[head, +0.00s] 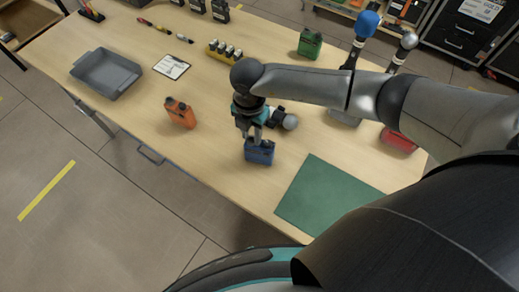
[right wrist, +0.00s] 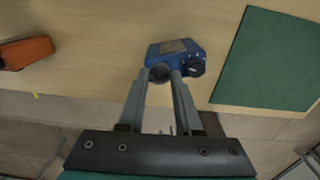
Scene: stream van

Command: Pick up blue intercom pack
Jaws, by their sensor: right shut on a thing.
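The blue intercom pack (head: 260,153) is near the front edge of the wooden table, left of the green mat. My right gripper (head: 255,138) comes down on it from above, its fingers shut on the pack's upper part. In the right wrist view the blue pack (right wrist: 178,50) sits at the fingertips of my right gripper (right wrist: 161,76), with a grey panel and a dark round knob showing. I cannot tell whether the pack touches the table. My left gripper is not in view.
An orange pack (head: 181,114) stands to the left, a green pack (head: 310,43) at the back and a red pack (head: 397,140) to the right. A black thing with a grey ball (head: 289,122) lies just behind my gripper. A grey tray (head: 105,78) and green mat (head: 330,197) are empty.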

